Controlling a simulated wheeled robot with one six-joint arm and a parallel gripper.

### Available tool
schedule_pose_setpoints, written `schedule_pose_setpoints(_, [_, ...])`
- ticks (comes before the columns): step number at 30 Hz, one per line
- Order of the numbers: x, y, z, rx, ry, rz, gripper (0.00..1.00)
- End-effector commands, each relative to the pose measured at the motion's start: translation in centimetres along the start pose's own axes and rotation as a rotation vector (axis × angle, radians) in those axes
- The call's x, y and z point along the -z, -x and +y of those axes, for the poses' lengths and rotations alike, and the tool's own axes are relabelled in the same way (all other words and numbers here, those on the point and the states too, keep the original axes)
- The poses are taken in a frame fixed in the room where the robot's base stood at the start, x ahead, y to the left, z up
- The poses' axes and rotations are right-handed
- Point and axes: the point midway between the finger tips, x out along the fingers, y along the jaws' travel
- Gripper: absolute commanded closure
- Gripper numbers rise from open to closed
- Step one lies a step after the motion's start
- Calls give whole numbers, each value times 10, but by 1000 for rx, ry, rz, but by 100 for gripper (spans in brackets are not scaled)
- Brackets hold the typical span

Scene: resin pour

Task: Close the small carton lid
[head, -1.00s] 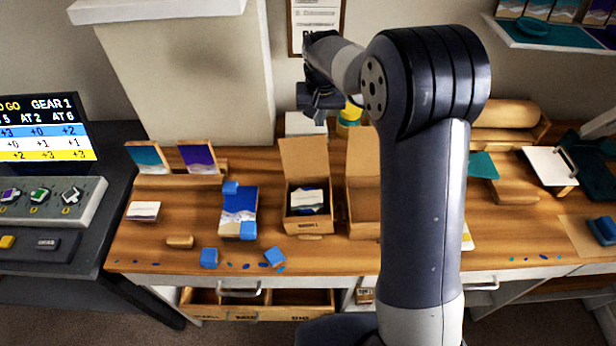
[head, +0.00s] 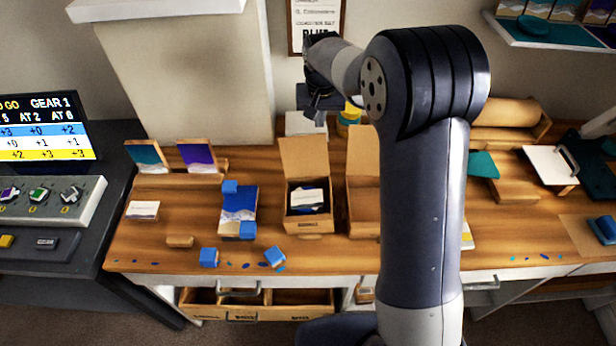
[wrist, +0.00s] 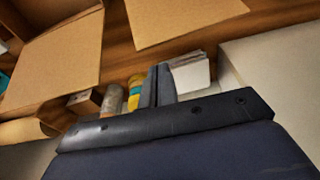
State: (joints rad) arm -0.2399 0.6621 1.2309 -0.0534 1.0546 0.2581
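The small carton (head: 307,222) stands on the wooden bench with its lid (head: 304,157) raised nearly upright at the back. A dark item and a white-and-blue one show inside. In the wrist view, the brown panel at the top (wrist: 185,14) appears to be this lid. My gripper (head: 319,104) is in the air behind and above the lid, apart from it. In the wrist view its two grey fingers (wrist: 157,86) lie close together with nothing visible between them, so it looks shut.
A larger open carton (head: 363,212) stands just right, partly hidden by my arm; its lid (head: 362,150) is up. A white box (head: 304,124) and a yellow jar (head: 349,114) stand behind. A coaster with blue blocks (head: 238,204) lies left. A wall pillar (head: 195,80) rises behind.

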Motion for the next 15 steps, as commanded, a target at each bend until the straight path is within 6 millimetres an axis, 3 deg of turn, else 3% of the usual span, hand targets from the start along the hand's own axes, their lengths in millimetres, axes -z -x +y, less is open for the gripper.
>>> schedule_pose_setpoints(15, [-9, -44, 0, -1, 0, -1, 100])
